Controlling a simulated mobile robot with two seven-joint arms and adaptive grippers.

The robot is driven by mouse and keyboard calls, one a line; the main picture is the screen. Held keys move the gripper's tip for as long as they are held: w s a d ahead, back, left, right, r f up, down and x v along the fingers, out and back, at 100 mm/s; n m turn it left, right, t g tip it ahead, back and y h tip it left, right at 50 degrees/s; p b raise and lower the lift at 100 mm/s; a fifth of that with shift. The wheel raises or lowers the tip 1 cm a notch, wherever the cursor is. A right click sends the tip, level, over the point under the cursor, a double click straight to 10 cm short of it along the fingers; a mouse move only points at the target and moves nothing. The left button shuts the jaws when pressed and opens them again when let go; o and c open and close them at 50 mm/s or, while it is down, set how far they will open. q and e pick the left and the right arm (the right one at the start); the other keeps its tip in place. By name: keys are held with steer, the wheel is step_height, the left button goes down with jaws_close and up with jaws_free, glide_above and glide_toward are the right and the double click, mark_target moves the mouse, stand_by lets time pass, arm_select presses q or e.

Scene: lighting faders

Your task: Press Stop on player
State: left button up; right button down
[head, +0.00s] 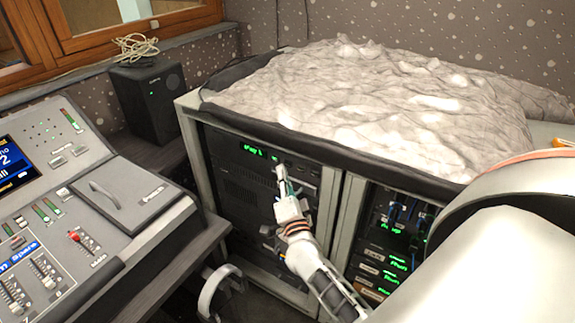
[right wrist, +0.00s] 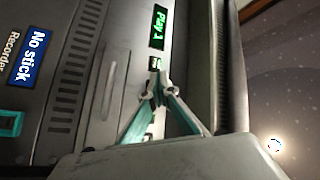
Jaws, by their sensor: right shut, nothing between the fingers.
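The player is a dark front panel (head: 245,172) in the left bay of the rack, with a green lit display (head: 252,150) near its top. In the right wrist view, turned sideways, this display (right wrist: 158,27) reads "Play 1". A small pale button (right wrist: 155,62) sits beside the display; I cannot read its marking. My right gripper (head: 280,172) is at the player's front, right of the display. In the right wrist view its fingertips (right wrist: 157,88) are together, empty, close to the small button. I cannot tell whether they touch it. My left gripper is not in view.
A recorder with a blue "No stick" display (right wrist: 36,52) adjoins the player. More green-lit units (head: 390,250) fill the right bay. A mixing desk (head: 120,190) stands at left, a black speaker (head: 150,98) behind it. Crumpled grey cloth (head: 380,95) covers the rack top.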

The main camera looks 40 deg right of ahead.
steer(key=shift+d, duration=0.1)
stand_by(0.7)
steer(key=shift+w+d, duration=0.15)
steer(key=shift+d, duration=0.15)
steer(key=shift+w+d+p, duration=0.15)
steer(key=shift+d+p, duration=0.15)
stand_by(0.9)
steer(key=shift+a, duration=0.1)
steer(key=shift+s+a+p, duration=0.3)
steer(key=shift+a, duration=0.3)
steer(key=shift+a, duration=0.1)
steer(key=a, duration=0.1)
steer(key=s+a, duration=0.1)
steer(key=a, duration=0.1)
steer(key=s+a+p, duration=0.1)
steer(key=shift+a, duration=0.25)
